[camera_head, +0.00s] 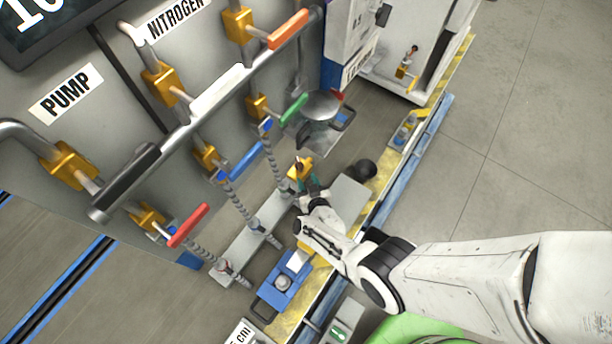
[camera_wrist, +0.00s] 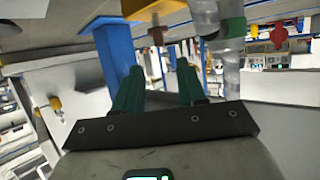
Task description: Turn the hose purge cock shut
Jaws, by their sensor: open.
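A small brass cock (camera_head: 301,171) stands just past my gripper in the head view, near the hoses. No label marks it as the hose purge cock. In the wrist view, a yellow body (camera_wrist: 148,8) with a small brown handle (camera_wrist: 155,36) hangs just beyond and between my fingertips. My gripper (camera_wrist: 160,70) has two green fingers, spread apart with nothing between them. In the head view my gripper (camera_head: 312,187) is small and partly hidden by my wrist. I cannot tell whether a finger touches the cock.
Valves with red (camera_head: 188,226), blue (camera_head: 246,161) and green (camera_head: 293,109) levers feed ribbed hoses on the left. Another brass valve (camera_head: 403,70) is on the white machine. Right floor is clear.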

